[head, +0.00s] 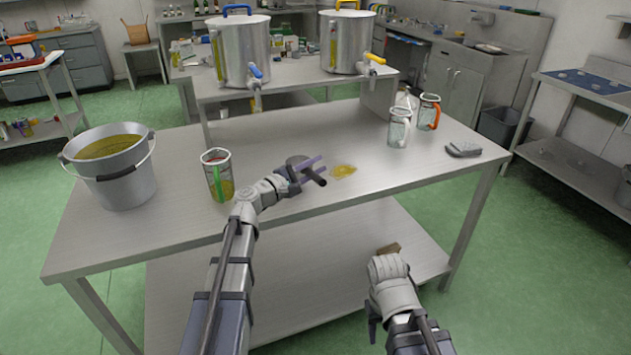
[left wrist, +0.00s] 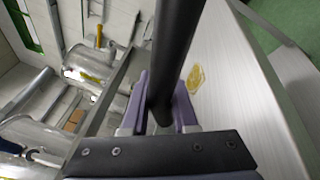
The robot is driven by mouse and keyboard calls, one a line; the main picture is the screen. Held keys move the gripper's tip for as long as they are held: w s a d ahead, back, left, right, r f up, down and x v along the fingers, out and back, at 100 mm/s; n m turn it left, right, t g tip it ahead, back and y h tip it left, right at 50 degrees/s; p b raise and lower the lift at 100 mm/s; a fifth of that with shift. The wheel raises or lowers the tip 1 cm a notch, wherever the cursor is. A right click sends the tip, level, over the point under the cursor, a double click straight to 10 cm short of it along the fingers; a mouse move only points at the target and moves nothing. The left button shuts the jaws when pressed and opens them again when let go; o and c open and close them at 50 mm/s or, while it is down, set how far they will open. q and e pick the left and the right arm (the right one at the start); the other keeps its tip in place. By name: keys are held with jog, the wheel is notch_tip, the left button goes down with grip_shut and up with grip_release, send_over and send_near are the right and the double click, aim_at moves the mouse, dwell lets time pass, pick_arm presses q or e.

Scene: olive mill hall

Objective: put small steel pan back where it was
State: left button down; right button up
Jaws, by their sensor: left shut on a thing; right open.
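My left gripper (head: 309,170) is shut on the black handle (head: 314,177) of the small steel pan, over the front part of the steel table. In the left wrist view the handle (left wrist: 178,50) runs between the purple fingers (left wrist: 162,112); the pan's body is not clear there. I cannot tell how far the pan is above the table. My right gripper (head: 374,322) is open, low in front of the table, with its fingers mostly hidden.
A yellow oil puddle (head: 343,171) lies right of the left gripper. A jug with a green handle (head: 217,176) and a bucket of oil (head: 120,180) stand left. Two glass jugs (head: 398,128) (head: 429,112) and a grey scoop-like thing (head: 463,149) are right. Steel tanks (head: 243,52) stand behind.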

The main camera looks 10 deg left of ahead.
pick_arm(q)
notch_tip(320, 180, down, 4)
jog(key=b, duration=0.3)
jog(key=shift+r, duration=0.25)
jog(key=c, duration=0.7)
grip_release()
jog(key=shift+s+a, duration=0.1)
jog(key=shift+s, duration=0.1)
jog(key=v, duration=1.1)
jog(key=shift+s+a, duration=0.2)
jog(key=shift+s, duration=0.05)
